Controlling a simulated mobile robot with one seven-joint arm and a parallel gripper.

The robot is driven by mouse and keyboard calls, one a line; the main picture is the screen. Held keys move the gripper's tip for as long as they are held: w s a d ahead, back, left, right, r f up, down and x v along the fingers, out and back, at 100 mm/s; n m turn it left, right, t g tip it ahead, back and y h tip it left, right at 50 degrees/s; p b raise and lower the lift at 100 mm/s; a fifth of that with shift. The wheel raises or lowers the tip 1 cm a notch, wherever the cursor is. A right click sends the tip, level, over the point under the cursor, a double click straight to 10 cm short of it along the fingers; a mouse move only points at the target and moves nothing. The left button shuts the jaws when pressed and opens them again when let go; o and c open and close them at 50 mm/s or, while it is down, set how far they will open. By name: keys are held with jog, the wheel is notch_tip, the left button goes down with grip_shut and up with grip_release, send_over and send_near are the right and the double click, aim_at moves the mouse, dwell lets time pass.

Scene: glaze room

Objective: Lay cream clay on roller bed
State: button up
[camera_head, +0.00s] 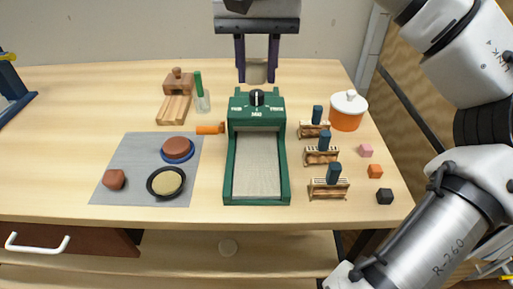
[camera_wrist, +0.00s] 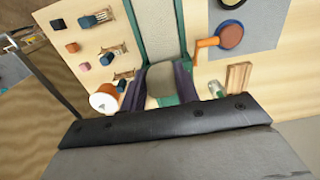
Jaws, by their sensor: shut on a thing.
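My gripper (camera_head: 257,78) hangs at the top middle, behind the green roller press, with its purple fingers shut on a pale grey-beige piece (camera_head: 257,71), which looks like the cream clay. In the wrist view the piece (camera_wrist: 161,82) sits between the fingers. The press (camera_head: 257,112) has a dark knob on top and an orange handle at its left. Its roller bed (camera_head: 256,168) is a long, pale strip in a green frame, running toward the front edge; nothing lies on it. In the wrist view the bed (camera_wrist: 158,30) shows beyond the clay.
Left of the press, a grey mat (camera_head: 135,150) holds a reddish lump, a blue dish with a reddish disc and a black dish with a cream disc. Wooden racks (camera_head: 322,156), small cubes and an orange pot (camera_head: 347,117) stand at right. A wooden block and green-handled tool are behind left.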

aim_at(257, 159)
notch_tip(257, 159, down, 17)
jog(key=shift+f+b, duration=0.1)
jog(key=shift+b, duration=0.35)
jog(key=shift+f, duration=0.15)
jog(key=o, duration=1)
notch_tip(257, 159, up, 12)
jog(key=shift+r, duration=0.2)
